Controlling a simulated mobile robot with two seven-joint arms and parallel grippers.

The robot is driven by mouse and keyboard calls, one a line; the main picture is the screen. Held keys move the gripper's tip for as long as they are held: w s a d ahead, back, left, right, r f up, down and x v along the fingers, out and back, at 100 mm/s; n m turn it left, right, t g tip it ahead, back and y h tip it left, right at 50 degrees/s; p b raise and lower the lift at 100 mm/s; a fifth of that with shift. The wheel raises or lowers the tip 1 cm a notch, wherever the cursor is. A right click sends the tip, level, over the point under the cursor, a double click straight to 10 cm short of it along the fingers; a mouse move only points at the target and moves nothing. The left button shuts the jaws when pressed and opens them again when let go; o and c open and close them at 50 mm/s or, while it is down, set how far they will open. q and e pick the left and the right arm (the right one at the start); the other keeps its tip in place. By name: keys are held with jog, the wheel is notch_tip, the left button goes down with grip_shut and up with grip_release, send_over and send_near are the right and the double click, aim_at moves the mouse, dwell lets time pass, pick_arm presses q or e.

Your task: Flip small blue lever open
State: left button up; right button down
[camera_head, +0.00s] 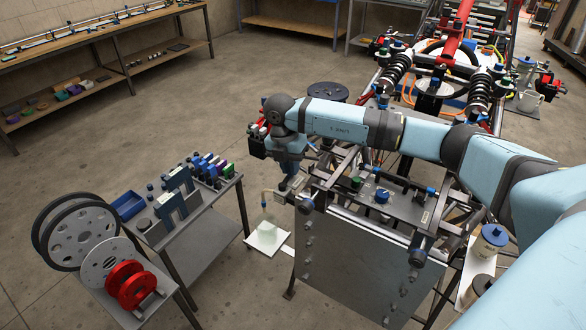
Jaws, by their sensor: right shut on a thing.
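My right arm comes in from the right, and its gripper (287,179) points down at the left end of the tube chassis (365,245). It is shut on a small part there, which the hand and fingers mostly hide. I cannot make out whether that part is the small blue lever. A valve fitting with a hose (270,192) sits just below and left of the fingertips. A blue knob (382,196) stands on the chassis top, and a blue-ended part (431,192) lies farther right. My left gripper is not in view.
A clear bottle (265,228) stands on a white sheet on the floor below the hose. A grey cart (205,240) with wheels, reels and small parts stands at left. A red-framed vehicle (450,70) is behind the arm. A blue-lidded container (490,240) is at right.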

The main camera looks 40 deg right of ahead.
jog(key=w+a+n+t+b, duration=0.1)
jog(key=a+n+b, duration=0.5)
jog(key=n, duration=0.7)
jog(key=shift+w+t+h+b, duration=0.4)
jog(key=shift+w+b, duration=0.35)
jog(key=c, duration=1.1)
grip_release()
jog(key=shift+c, duration=0.2)
notch_tip(320, 180, up, 14)
jog(key=a, duration=0.2)
jog(key=shift+s+b, duration=0.2)
jog(key=shift+b, duration=0.25)
